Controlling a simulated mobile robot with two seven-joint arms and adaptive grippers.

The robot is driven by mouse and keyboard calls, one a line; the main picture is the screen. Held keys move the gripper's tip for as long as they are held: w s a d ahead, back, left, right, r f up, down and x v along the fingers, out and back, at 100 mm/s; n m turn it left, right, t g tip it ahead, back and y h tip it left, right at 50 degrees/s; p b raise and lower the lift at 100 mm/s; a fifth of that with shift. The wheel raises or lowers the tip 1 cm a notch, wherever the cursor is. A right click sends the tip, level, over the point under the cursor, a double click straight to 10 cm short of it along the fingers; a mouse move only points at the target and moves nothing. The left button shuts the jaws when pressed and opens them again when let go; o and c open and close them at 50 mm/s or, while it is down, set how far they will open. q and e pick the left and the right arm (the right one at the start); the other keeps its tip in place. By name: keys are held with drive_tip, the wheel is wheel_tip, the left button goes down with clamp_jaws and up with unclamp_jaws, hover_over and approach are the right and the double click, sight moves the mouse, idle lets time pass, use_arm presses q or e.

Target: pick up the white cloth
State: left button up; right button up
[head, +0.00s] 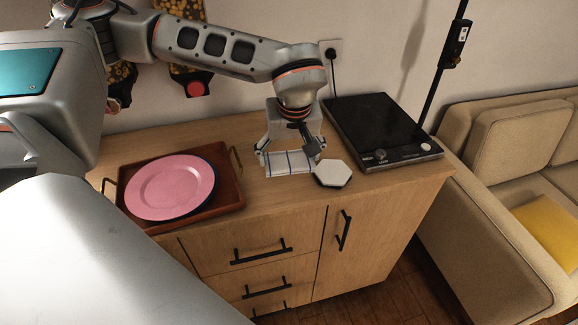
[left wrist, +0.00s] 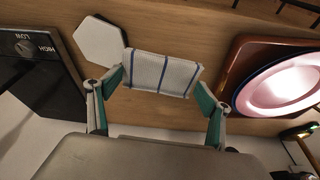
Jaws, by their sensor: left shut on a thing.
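I cannot tell whether the cloth is clear of the counter. My right gripper is not in view.
A white hexagonal coaster (head: 333,174) lies just right of the cloth. A black hot plate (head: 380,130) stands behind it to the right. A brown tray (head: 229,193) with a pink plate (head: 170,188) is at left on the wooden counter (head: 390,187). A beige sofa (head: 490,215) stands right.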

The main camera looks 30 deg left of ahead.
sight(289, 160)
use_arm(q)
wheel_tip(289, 160, up, 14)
drive_tip(key=p, duration=0.1)
drive_tip(key=shift+r, duration=0.2)
drive_tip(key=shift+o, duration=1)
drive_tip(key=shift+c, duration=0.6)
drive_tip(key=shift+s, duration=0.1)
